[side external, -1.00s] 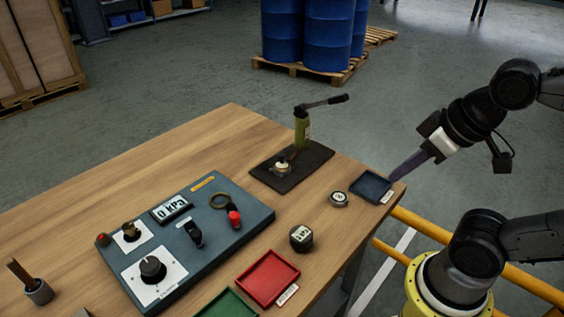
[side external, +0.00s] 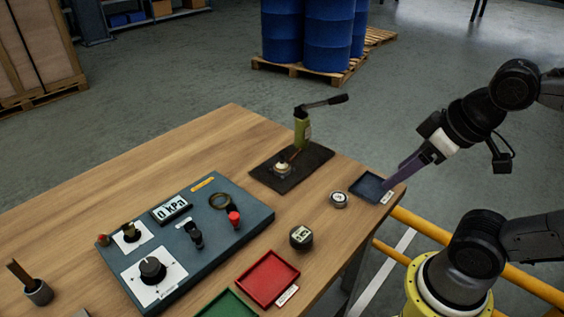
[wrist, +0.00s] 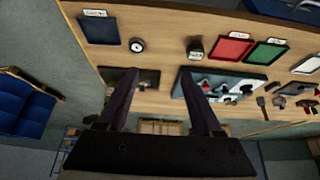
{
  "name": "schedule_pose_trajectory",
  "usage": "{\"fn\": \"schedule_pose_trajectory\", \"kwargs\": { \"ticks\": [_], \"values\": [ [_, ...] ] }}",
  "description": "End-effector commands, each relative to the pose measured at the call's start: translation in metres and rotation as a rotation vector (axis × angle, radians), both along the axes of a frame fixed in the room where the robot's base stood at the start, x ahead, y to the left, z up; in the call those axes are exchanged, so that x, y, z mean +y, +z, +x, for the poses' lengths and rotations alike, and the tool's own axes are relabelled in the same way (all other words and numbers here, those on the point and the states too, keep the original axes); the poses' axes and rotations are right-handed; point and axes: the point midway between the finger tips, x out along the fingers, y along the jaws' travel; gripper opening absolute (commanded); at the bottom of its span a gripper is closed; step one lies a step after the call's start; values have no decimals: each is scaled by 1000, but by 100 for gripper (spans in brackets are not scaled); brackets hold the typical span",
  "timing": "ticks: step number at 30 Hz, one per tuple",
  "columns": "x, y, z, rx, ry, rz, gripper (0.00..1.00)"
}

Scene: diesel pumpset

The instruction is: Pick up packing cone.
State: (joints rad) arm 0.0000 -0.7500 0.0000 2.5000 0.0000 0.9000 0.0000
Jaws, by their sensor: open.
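I cannot tell for certain which thing is the packing cone. A small pale, rounded piece (side external: 283,168) sits on the dark mat (side external: 262,178) beside the green hand pump (side external: 302,132); its shape is too small to read. My gripper (side external: 388,184) is open and empty, its long purple fingers slanting down over the dark blue tray (side external: 369,187) at the table's right corner. The spread fingers also show in the wrist view (wrist: 158,78), partly covering the dark mat there.
A control box (side external: 205,240) with knobs and a display fills the table's middle. A round gauge (side external: 338,199), a black round meter (side external: 301,237), a red tray (side external: 267,279) and a green tray (side external: 228,305) lie along the near edge. Left-back wood is clear.

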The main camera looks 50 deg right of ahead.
Motion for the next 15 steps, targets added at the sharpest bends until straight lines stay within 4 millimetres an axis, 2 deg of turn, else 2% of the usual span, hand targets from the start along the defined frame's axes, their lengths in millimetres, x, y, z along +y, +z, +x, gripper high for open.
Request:
{"fn": "schedule_pose_trajectory", "kwargs": {
  "ticks": [7, 11, 13, 15],
  "values": [
    [0, 0, 0, 0, 11, -6, 67],
    [0, -2, -4, 20, 102, -53, 67],
    [0, 6, -4, 21, 192, -101, 67],
    [0, 22, 1, 10, 301, -160, 67]
  ]
}}
